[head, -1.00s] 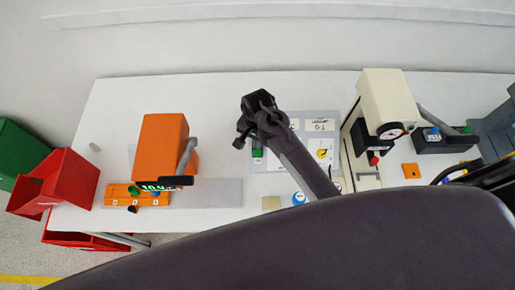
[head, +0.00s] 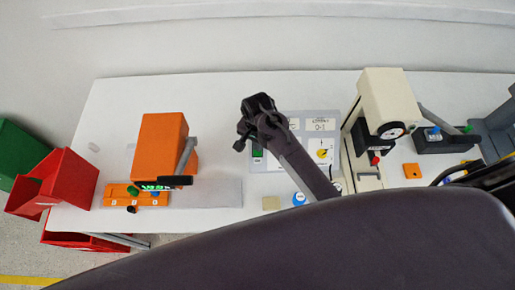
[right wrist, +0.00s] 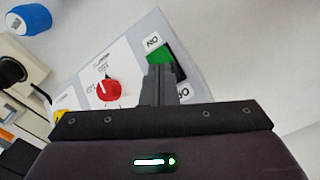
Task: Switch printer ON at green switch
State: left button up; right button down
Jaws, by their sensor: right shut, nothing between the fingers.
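The green switch (head: 258,154) sits on the left part of the light grey panel (head: 292,162) on the table. In the right wrist view the green switch (right wrist: 162,54) lies between an ON label (right wrist: 152,42) and a partly covered OFF label (right wrist: 183,93). My right gripper (head: 240,142) is over the panel's left edge; its fingers also show in the right wrist view (right wrist: 158,78). They are shut and empty, and overlap part of the switch in the picture; contact cannot be told. My left gripper is not in view.
A red knob (right wrist: 108,90) is beside the switch on the panel, and a yellow dial (head: 322,154) is at its right. A cream press (head: 388,100) stands right, an orange machine (head: 162,142) left. White table lies bare behind the panel.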

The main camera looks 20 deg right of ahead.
jog(key=shift+s+f+b, duration=0.1)
jog(key=shift+f+b, duration=0.2)
jog(key=shift+f, duration=0.4)
jog(key=shift+r, duration=0.1)
notch_tip(320, 180, up, 3)
jog(key=p, duration=0.3)
jog(key=shift+f, duration=0.2)
jog(key=shift+r+b, duration=0.15)
jog(key=shift+b, duration=0.15)
jog(key=shift+r, duration=2)
